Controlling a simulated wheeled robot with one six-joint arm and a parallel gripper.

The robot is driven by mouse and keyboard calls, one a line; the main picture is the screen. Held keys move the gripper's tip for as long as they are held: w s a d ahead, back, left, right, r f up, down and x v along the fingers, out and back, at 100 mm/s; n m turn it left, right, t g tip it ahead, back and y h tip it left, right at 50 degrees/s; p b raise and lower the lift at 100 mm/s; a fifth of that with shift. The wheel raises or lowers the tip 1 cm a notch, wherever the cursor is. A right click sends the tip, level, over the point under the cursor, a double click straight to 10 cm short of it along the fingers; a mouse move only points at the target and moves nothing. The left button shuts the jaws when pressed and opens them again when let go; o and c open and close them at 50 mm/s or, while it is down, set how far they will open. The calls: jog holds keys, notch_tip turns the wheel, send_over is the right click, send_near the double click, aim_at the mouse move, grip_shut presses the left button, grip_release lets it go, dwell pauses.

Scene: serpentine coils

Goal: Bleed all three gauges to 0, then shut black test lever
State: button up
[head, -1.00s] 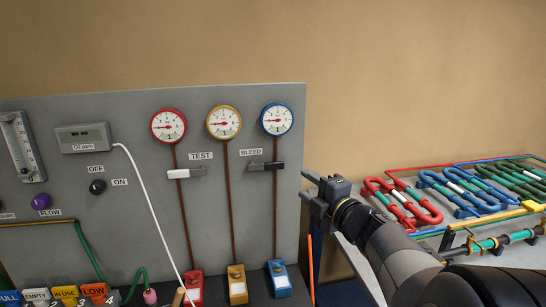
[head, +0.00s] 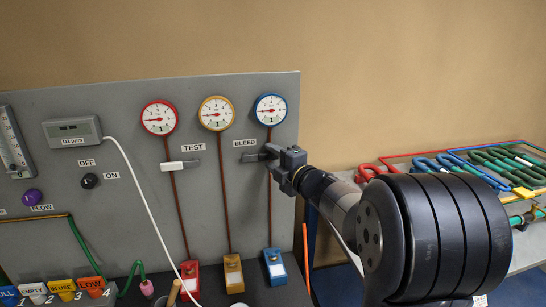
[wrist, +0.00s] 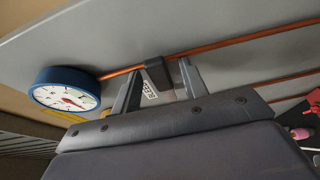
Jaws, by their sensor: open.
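The red gauge (head: 158,117), yellow gauge (head: 216,113) and blue gauge (head: 270,109) sit in a row on the grey panel, each needle pointing left. The blue gauge (wrist: 66,88) also shows in the wrist view. Under the TEST label is a lever with a white handle (head: 172,166). Under the BLEED label is a black-handled lever (head: 252,157), partly hidden by my gripper (head: 272,158). In the wrist view, the black handle (wrist: 155,74) lies between the open fingers of my gripper (wrist: 158,84); I cannot tell whether they touch it.
Brown pipes run from the gauges down to red (head: 189,276), yellow (head: 233,273) and blue (head: 275,269) blocks. A white cable hangs left of the levers. Coloured coils (head: 490,165) lie on the table at right. A black knob (head: 89,181) is at left.

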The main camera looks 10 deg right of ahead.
jog(key=shift+w+a, duration=0.1)
jog(key=shift+c, duration=0.3)
grip_shut()
